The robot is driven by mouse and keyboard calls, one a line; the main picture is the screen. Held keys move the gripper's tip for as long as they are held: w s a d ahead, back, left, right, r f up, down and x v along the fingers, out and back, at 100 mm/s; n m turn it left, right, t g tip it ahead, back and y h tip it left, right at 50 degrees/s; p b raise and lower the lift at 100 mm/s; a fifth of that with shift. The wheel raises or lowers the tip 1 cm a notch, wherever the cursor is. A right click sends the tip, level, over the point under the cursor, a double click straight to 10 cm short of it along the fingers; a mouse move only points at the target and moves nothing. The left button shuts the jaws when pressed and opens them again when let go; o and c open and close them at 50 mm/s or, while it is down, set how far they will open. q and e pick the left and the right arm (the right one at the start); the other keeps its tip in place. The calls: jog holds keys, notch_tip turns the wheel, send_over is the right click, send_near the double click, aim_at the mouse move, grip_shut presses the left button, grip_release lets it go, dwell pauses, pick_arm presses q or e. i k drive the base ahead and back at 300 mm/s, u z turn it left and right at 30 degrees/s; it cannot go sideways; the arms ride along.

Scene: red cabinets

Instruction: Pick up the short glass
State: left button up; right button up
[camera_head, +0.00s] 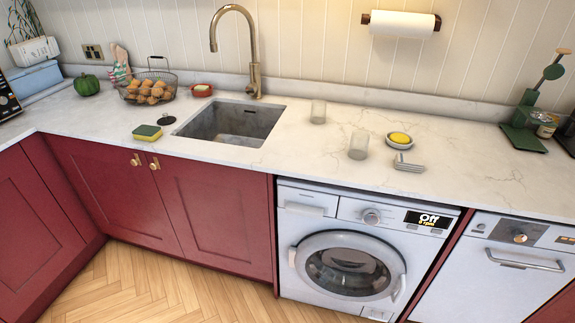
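Two clear glasses stand upright on the pale marble counter (300,155), to the right of the sink. One glass (318,112) is farther back, near the sink's right edge. The other glass (358,146) is closer to the front and a little to the right. The front glass looks slightly larger in the picture, but I cannot tell for sure which is the shorter. Both look empty. Neither of my grippers is in view.
A small bowl with something yellow (400,140) and a grey rack-like object (408,163) sit right of the front glass. The sink (228,122) with a tall tap (254,75) is left. A washing machine (350,250) is below.

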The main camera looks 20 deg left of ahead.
aim_at(358, 149)
jog(key=z, duration=0.7)
jog(key=i, duration=0.9)
jog(key=u, duration=0.9)
jog(key=i, duration=0.55)
jog(key=u, duration=0.6)
jog(key=k, duration=0.5)
jog(key=u, duration=1.85)
jog(key=i, duration=1.2)
jog(key=z, duration=1.75)
